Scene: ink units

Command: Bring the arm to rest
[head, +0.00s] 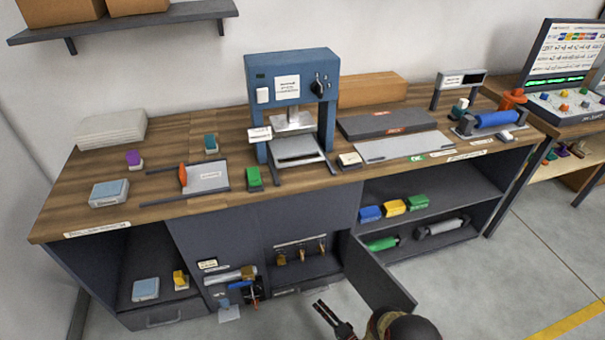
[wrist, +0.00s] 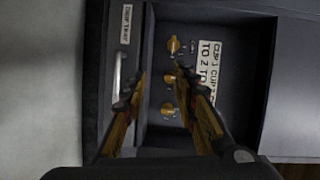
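My gripper (head: 335,318) is low in front of the workbench in the head view, near the bottom edge, beside an open cabinet door. Past the fingers is an open cabinet compartment (wrist: 228,30), where several yellow hooked pieces (wrist: 172,46) hang in a row beside a white label. The same yellow pieces (head: 302,252) show in the head view, inside the compartment. The rest of my arm is mostly out of the frame.
The open dark door (head: 375,275) juts out from the cabinet close to my gripper. The wooden benchtop (head: 180,150) above carries a blue press (head: 292,85) and small blocks. Shelves at right hold coloured blocks and rollers. Grey floor (head: 490,270) is clear at the lower right.

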